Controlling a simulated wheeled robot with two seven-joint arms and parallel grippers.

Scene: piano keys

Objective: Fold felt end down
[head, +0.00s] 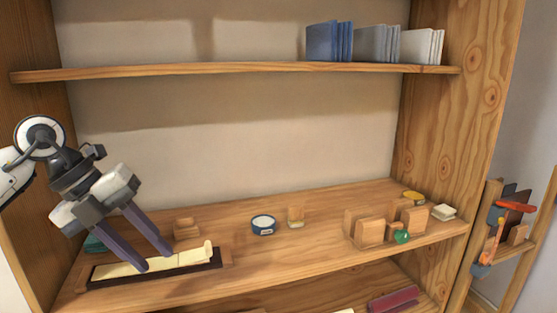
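A long cream strip (183,261), which looks like the felt, lies in a dark tray (215,263) on the shelf at lower left. Its right end (208,249) stands up a little above the rest. My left gripper (154,260) reaches down from the upper left, with its two dark fingers apart and nothing visible between them. The fingertips are over the strip's middle, left of the raised end. I cannot tell whether they touch it. The fingers hide part of the strip. My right gripper is not in view.
A small wooden block (187,229) stands behind the tray. A blue round tin (264,225) and a small block (296,217) sit mid-shelf. Wooden holders (370,231) and a green item (401,236) stand at right. Books (376,43) are on the upper shelf (230,70).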

